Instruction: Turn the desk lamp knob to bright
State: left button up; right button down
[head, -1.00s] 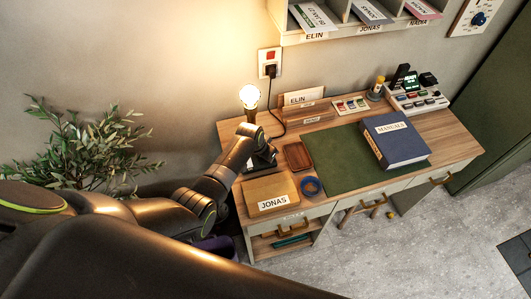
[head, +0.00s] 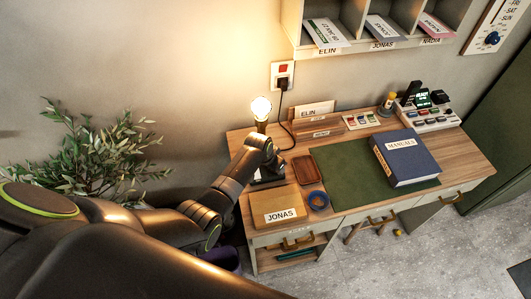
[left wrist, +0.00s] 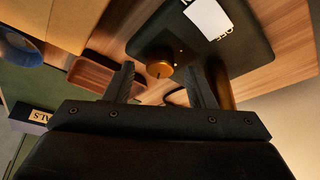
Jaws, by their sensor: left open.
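The desk lamp (head: 261,107) stands lit at the back left of the desk, with a bare glowing bulb. In the left wrist view its black base (left wrist: 225,52) carries a round brass knob (left wrist: 160,69) with small marks beside it and a white label. My left gripper (left wrist: 160,78) is open, with its fingertips on either side of the knob in the picture. I cannot tell whether they touch it. In the head view my left arm's end hides part of the lamp base. My right gripper is not in view.
A JONAS box (head: 276,208), a blue tape roll (head: 318,200) and a brown tray (head: 306,170) lie near the lamp. A blue MANUALS binder (head: 405,165) rests on the green mat (head: 345,173). The lamp's cable runs to a wall socket (head: 283,75). A plant (head: 85,160) stands left.

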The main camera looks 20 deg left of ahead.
pick_arm(q)
jog(key=v, duration=1.6)
jog(key=shift+a, duration=0.1)
jog(key=s+a+n+y, duration=0.1)
jog(key=s+a, duration=0.2)
jog(key=s, duration=0.7)
jog(key=s+a+n+y, duration=0.15)
jog(key=s+a, duration=0.25)
jog(key=s, duration=0.6)
jog(key=s+a+n+y, duration=0.1)
jog(key=s+a+n, duration=0.15)
jog(key=s, duration=0.85)
notch_tip(320, 180, down, 30)
jog(key=a+g+b, duration=0.2)
jog(key=a+b, duration=0.1)
jog(key=b, duration=0.2)
jog(key=s+d+f+b, duration=0.1)
jog(key=s+f+b, duration=0.1)
jog(key=s+f, duration=0.5)
jog(key=s+f+g+h+b, duration=0.1)
jog(key=s+f+b, duration=0.1)
jog(key=s+f, duration=0.5)
notch_tip(320, 180, down, 7)
jog(key=shift+s+d+r+m+b, duration=0.25)
jog(key=shift+s+d+m+b, duration=0.05)
jog(key=shift+d+b, duration=0.1)
